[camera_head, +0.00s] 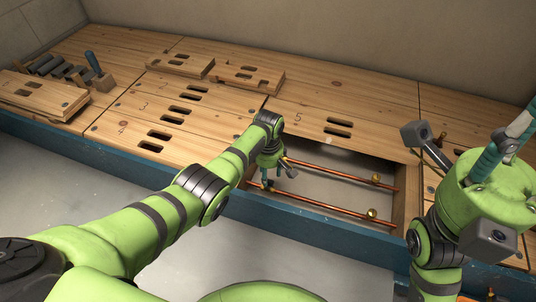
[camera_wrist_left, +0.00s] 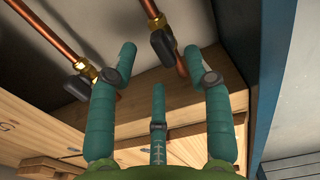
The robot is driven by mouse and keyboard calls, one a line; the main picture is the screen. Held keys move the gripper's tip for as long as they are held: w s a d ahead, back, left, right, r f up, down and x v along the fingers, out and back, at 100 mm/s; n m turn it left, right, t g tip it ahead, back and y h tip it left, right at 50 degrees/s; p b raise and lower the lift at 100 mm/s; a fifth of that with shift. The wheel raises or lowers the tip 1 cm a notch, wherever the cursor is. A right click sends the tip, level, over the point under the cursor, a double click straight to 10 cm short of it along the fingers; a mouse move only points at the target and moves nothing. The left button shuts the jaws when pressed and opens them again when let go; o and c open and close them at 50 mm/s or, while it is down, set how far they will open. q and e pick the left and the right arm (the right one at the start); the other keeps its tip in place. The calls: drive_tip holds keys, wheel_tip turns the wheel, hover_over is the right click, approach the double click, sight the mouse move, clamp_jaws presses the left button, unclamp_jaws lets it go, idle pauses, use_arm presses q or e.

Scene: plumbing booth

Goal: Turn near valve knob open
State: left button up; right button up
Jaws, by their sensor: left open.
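Two copper pipes run through an open bay in the wooden floor. In the left wrist view, the near pipe (camera_wrist_left: 168,58) carries a dark near valve knob (camera_wrist_left: 163,42) on a brass fitting. The far pipe (camera_wrist_left: 45,38) carries another dark knob (camera_wrist_left: 78,87) on a brass valve. My left gripper (camera_head: 267,182) reaches down at the bay's left end. Its teal fingers (camera_wrist_left: 159,55) are spread, with the near knob showing between and beyond the tips; contact cannot be told. My right gripper (camera_head: 517,128) is at the right edge, partly cut off, and its jaws are unclear.
Slotted wooden panels (camera_head: 322,112) surround the bay, and two loose boards (camera_head: 247,78) lie at the back. A stacked panel and tools with a blue-handled piece (camera_head: 94,62) are at the far left. A blue edge beam (camera_head: 300,226) runs along the front.

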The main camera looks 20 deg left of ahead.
use_arm(q)
wheel_tip(320, 180, up, 9)
idle(0.4)
idle(0.4)
